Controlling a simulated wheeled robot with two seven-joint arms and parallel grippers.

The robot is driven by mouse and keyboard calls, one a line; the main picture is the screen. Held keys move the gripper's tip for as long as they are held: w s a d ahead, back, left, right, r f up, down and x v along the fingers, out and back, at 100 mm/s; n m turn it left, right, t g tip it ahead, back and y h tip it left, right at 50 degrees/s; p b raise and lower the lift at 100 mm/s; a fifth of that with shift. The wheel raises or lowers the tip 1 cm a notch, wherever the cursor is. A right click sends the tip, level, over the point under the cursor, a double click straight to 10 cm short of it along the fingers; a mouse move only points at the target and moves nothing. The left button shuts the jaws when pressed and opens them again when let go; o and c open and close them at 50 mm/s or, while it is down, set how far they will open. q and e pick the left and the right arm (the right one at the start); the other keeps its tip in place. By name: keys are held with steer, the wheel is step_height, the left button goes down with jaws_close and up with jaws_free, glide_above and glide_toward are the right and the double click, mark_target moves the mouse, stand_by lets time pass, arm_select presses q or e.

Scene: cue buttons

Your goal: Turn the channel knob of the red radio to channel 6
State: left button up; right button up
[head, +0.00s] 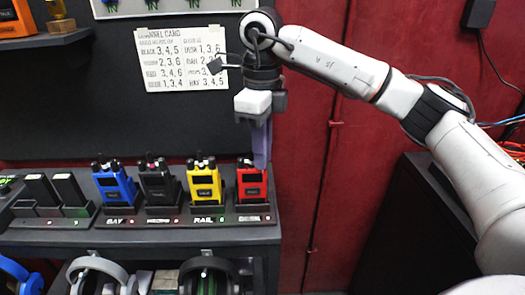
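The red radio (252,187) stands upright at the right end of the row on the dark shelf, with a dark screen on its front. Its top, where the knobs sit, is partly hidden by my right gripper (261,165). That gripper points straight down from above, its purple-grey fingers at the radio's top right. I cannot tell whether they touch a knob, or whether they are open or shut, as they overlap in this view. The knob's setting is not readable. My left gripper is not in view.
Yellow (204,184), black (157,184) and blue (116,186) radios stand close by on the left. The shelf front (200,222) carries labels and small red digits. A channel card (181,59) hangs behind. Headphones (208,274) hang below. The red wall (310,200) is right of the shelf.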

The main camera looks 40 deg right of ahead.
steer(key=o, duration=0.4)
steer(key=shift+r, duration=0.4)
step_height(320, 180, up, 10)
steer(key=shift+a+f+p, duration=0.1)
steer(key=shift+f+p, duration=0.15)
steer(key=shift+p, duration=0.65)
